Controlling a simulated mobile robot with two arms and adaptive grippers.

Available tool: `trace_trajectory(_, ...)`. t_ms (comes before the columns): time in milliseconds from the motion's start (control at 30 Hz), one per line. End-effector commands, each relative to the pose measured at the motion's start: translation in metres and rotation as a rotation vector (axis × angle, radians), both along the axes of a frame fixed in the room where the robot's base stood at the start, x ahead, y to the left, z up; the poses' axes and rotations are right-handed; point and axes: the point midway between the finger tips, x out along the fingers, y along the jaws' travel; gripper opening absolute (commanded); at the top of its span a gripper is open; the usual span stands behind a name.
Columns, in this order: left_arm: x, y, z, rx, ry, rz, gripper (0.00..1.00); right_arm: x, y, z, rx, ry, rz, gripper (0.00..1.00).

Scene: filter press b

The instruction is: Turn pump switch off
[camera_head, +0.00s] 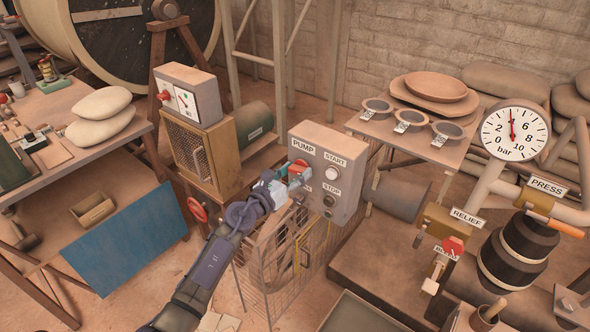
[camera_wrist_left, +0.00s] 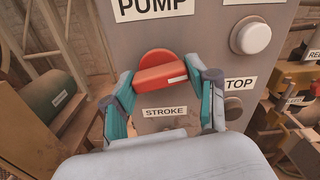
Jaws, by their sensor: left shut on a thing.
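The grey pump control box (camera_head: 345,160) stands in the middle of the head view, with PUMP, START and STOP labels on its front. The red pump switch (camera_wrist_left: 166,77) is a round disc with a bar handle. The bar lies nearly level, its right end slightly higher, above the STROKE label (camera_wrist_left: 165,110). My left gripper (camera_head: 297,174) is at the switch, its two teal-and-grey fingers shut on the two ends of the bar. In the head view they partly hide the switch (camera_head: 300,164). My right gripper is not in view.
A pale START button (camera_head: 332,174) and a dark STOP button (camera_head: 328,200) sit right of the switch. A wire cage (camera_head: 262,270) stands below the box. A second box with a gauge (camera_head: 190,90) is at left. A bench with bowls (camera_head: 460,152) is behind at right.

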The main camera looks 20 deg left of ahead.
Motion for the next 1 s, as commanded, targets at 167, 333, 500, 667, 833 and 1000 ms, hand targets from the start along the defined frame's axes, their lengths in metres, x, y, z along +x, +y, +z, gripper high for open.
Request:
trace_trajectory(167, 0.0, 0.0, 0.002, -0.151, 0.057, 0.001, 0.23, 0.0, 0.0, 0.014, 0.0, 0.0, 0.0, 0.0)
trace_trajectory(333, 0.0, 0.0, 0.002, -0.303, 0.113, -0.001, 0.23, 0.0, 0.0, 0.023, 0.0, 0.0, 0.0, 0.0)
trace_trajectory(500, 0.0, 0.0, 0.002, -0.456, 0.167, 0.001, 0.23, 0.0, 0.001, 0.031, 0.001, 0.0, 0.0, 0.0)
trace_trajectory(667, 0.0, 0.0, 0.002, -0.6, 0.22, 0.001, 0.23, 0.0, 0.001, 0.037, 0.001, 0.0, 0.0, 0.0)
trace_trajectory(833, 0.0, 0.0, 0.001, -0.75, 0.275, 0.001, 0.23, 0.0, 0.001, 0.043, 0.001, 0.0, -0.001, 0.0)
trace_trajectory(1000, 0.0, 0.0, 0.001, -0.902, 0.33, 0.001, 0.23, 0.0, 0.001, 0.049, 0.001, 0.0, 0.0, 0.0)
